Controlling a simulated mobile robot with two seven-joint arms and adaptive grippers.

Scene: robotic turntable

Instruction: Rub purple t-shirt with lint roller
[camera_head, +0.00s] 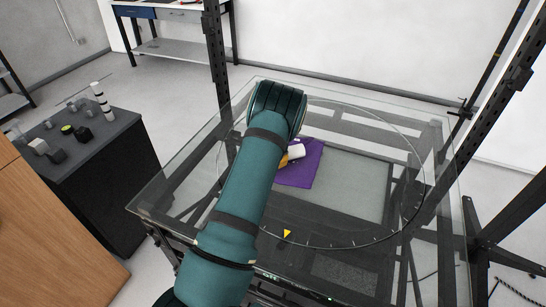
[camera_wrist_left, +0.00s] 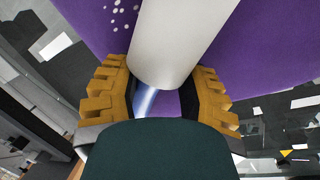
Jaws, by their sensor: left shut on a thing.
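The purple t-shirt (camera_head: 301,172) lies flat on the glass turntable (camera_head: 360,235), partly hidden by my left arm. The lint roller (camera_head: 296,151) shows as a small white cylinder over the shirt. In the left wrist view the white roller (camera_wrist_left: 178,40) fills the top middle, in front of the purple cloth (camera_wrist_left: 270,50), with white specks on the cloth at the upper left. My left gripper (camera_wrist_left: 160,98) has yellow fingers on both sides of the roller and is shut on it. Whether the roller touches the cloth cannot be told. My right gripper is not in view.
A dark cabinet (camera_head: 100,165) with several small objects stands at the left, beside a wooden cabinet (camera_head: 55,235). Black frame posts (camera_head: 214,50) rise around the glass table. The glass right of the shirt is clear.

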